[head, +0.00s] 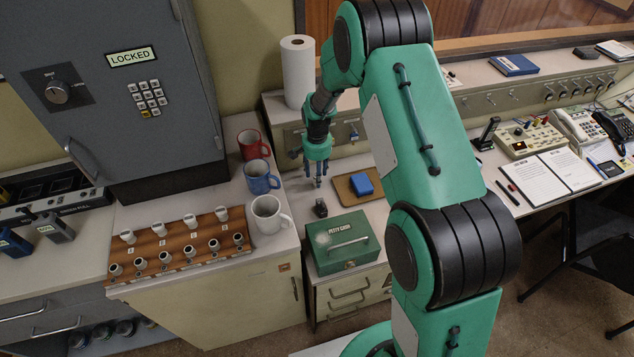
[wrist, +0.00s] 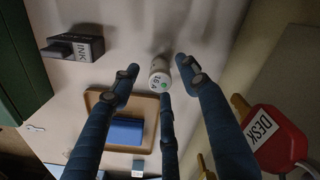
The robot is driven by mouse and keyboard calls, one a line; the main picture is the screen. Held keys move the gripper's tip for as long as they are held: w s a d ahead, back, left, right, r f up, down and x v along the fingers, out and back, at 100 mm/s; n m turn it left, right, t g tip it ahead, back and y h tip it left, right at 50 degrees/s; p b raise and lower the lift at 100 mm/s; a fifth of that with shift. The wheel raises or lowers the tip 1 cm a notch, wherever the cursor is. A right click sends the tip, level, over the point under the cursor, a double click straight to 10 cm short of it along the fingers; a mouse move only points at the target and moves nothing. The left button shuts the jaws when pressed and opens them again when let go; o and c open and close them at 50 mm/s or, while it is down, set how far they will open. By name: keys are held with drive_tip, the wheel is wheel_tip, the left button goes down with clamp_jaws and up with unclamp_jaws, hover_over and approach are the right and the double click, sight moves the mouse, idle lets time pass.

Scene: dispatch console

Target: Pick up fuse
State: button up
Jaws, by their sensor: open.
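The fuse looks to be a small white cylinder (wrist: 159,78) with dark print and a green dot on its end. In the wrist view it stands on the pale counter, seen almost end-on. My gripper (wrist: 162,88) has its three dark blue fingers spread open around the fuse, with clear gaps at the left and right. The lower finger's tip appears close to it; I cannot tell whether they touch. In the head view my gripper (head: 317,176) points down over the counter behind the green cash box, and the fuse is hard to make out there.
A red DESK tag (wrist: 268,138) hangs at right. The green petty cash box (head: 342,243) and mugs (head: 268,214) stand close. Bare counter surrounds the fuse.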

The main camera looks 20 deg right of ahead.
wheel_tip(320, 180, down, 2)
idle(0.6)
clamp_jaws()
